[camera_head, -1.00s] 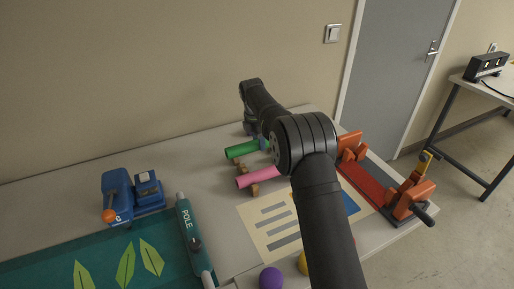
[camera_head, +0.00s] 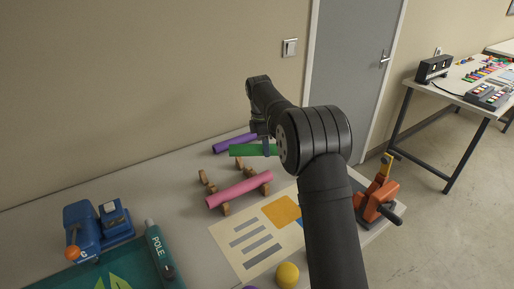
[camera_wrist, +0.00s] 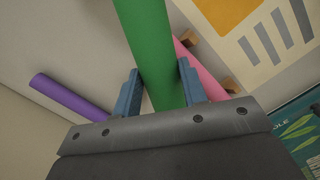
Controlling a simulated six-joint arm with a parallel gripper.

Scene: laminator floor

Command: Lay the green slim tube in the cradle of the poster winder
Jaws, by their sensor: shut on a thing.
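The green slim tube (camera_head: 250,150) is held in my gripper (camera_head: 266,148), above the table. In the wrist view the green tube (camera_wrist: 153,45) runs between the two blue fingers of my gripper (camera_wrist: 160,90), which are shut on it. Its near end is hidden by the gripper body. The poster winder (camera_head: 378,200) is at the right end of the table, with orange uprights and a dark crank handle. My arm hides most of its bed and cradle, and the winder is not seen in the wrist view.
A pink tube (camera_head: 240,190) lies on wooden rests (camera_head: 225,209). A purple tube (camera_head: 232,143) lies behind.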

